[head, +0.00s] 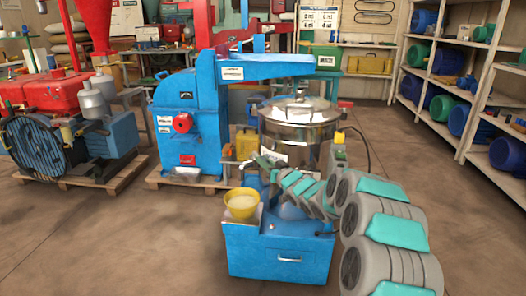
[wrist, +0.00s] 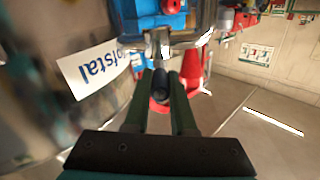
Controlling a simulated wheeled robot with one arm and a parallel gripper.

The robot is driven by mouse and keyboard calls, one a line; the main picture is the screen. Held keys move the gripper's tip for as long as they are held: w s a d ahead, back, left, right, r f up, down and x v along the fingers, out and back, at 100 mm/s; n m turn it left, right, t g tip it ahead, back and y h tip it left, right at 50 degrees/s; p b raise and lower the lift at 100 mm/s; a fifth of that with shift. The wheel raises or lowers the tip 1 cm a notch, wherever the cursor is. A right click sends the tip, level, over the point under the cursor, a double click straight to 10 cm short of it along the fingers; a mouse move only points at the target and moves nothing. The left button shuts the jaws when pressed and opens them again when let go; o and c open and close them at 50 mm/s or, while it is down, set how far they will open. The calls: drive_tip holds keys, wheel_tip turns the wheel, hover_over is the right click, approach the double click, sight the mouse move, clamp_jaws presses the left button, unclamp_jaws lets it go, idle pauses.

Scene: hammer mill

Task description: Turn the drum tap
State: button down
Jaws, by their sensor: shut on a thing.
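In the wrist view the drum (wrist: 50,125) fills the left side, with a white label printed in blue. My gripper (wrist: 161,87) has its two green fingers closed on a short dark cylindrical piece, which looks like the tap handle (wrist: 160,84). The head view shows my arm reaching to the drum's near side, where the fingers and tap are too small to make out.
A blue cabinet (head: 280,262) with a yellow bowl (head: 242,204) on top stands just in front of the drum. A blue mill (head: 190,120) stands on a pallet to the left. Shelves (head: 455,90) line the right wall. The floor between them and my arm is clear.

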drive_tip(key=shift+w+d+r+n+g+y+p, duration=0.35)
drive_tip(key=shift+r+p, duration=0.2)
drive_tip(key=shift+p, duration=0.65)
drive_tip(key=shift+s+f+n+g+y+p, duration=0.15)
drive_tip(key=shift+f+n+g+y+p, duration=0.2)
drive_tip(key=shift+f+y+p, duration=0.25)
drive_tip(key=c, duration=0.8)
unclamp_jaws()
drive_tip(key=shift+o, duration=0.2)
drive_tip(key=shift+s, duration=0.1)
drive_tip(key=v, duration=0.7)
drive_tip(key=shift+s+d+b, duration=0.3)
drive_tip(key=shift+b, duration=0.1)
drive_tip(key=shift+r, duration=0.1)
